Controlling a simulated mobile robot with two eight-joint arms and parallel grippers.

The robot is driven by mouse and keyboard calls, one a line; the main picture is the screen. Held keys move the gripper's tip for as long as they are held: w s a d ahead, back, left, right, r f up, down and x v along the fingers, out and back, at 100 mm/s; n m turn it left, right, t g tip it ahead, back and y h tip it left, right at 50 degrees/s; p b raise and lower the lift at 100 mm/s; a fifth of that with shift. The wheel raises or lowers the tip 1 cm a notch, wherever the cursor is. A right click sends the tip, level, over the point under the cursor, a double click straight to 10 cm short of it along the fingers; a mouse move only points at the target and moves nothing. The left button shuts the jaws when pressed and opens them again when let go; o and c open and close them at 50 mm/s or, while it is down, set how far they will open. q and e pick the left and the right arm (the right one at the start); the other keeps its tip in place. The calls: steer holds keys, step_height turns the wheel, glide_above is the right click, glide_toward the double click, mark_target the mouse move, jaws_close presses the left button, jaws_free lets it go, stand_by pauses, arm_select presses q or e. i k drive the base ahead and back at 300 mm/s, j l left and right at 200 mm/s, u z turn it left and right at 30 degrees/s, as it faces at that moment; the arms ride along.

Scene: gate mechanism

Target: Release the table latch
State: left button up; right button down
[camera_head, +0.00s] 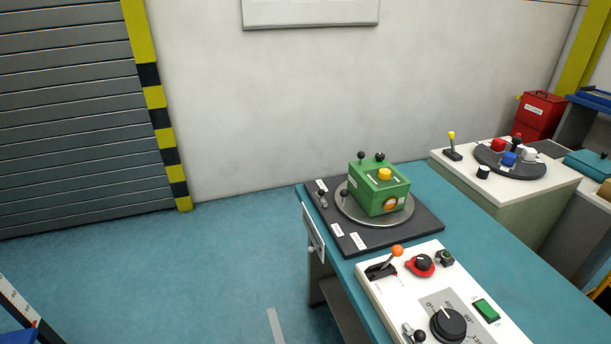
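A green box (379,188) with a yellow button on top and an orange round part on its front stands on a round grey turntable (350,211). The turntable sits on a dark square plate (432,228) on the blue-topped table (440,190). A small metal latch-like lever with a dark knob (322,197) stands on the plate, left of the turntable. A white labelled plate with a small knob (313,237) is on the table's left side. I cannot tell which of these is the table latch. Neither of my grippers is in view.
A white control panel (400,292) with an orange-knobbed lever (397,251), red dial, green switch and black dial is at the front. A second bench (470,180) with a round dark plate stands at the right. A striped shutter (75,115) is at the left; the floor before it is clear.

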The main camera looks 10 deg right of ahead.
mark_target(321, 192)
steer(key=i+j, duration=0.1)
steer(key=i, duration=0.4)
steer(key=i+j+u, duration=0.15)
steer(key=i, duration=0.35)
